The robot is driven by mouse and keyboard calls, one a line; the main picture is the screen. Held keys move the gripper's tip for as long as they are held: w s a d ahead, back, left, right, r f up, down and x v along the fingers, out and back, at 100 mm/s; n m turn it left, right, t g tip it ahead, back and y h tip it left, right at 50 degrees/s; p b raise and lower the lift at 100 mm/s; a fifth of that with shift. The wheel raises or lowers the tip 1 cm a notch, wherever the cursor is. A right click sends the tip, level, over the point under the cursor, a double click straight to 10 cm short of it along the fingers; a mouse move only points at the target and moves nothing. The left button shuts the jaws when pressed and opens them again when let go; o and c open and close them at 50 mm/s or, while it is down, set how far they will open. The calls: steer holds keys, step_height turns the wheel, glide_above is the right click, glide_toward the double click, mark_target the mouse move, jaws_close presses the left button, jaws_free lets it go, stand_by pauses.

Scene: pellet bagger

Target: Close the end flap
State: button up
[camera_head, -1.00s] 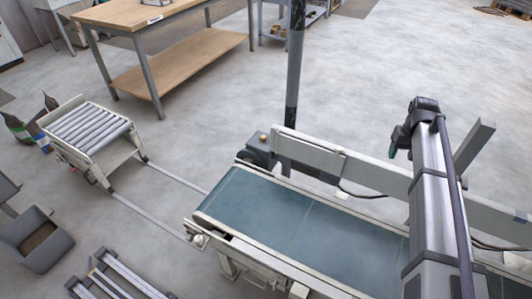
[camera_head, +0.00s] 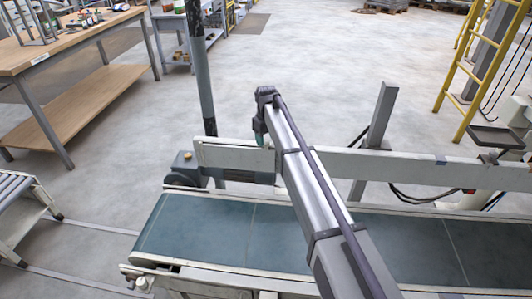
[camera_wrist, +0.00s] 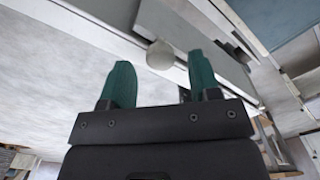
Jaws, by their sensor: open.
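My gripper (camera_head: 262,135) is at the far tip of my arm, beside the pale rail on the far side of the conveyor. In the wrist view its two teal fingers (camera_wrist: 159,62) are apart, with nothing held between them. A round pale knob (camera_wrist: 160,53) shows between the fingertips, in front of a grey panel edge; I cannot tell whether they touch. I cannot clearly pick out the end flap. A pale board (camera_head: 235,158) at the left end of the far rail may be it.
The teal conveyor belt (camera_head: 205,230) runs under my arm. A grey post (camera_head: 380,120) rises behind the rail, and a dark column (camera_head: 199,70) stands beyond its left end. A workbench (camera_head: 75,40) is at far left, a yellow ladder (camera_head: 470,70) at far right. Open floor lies behind.

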step_height(320, 180, down, 2)
steer(key=shift+b, duration=0.35)
steer(key=shift+r, duration=0.1)
steer(key=shift+c, duration=0.5)
jaws_close()
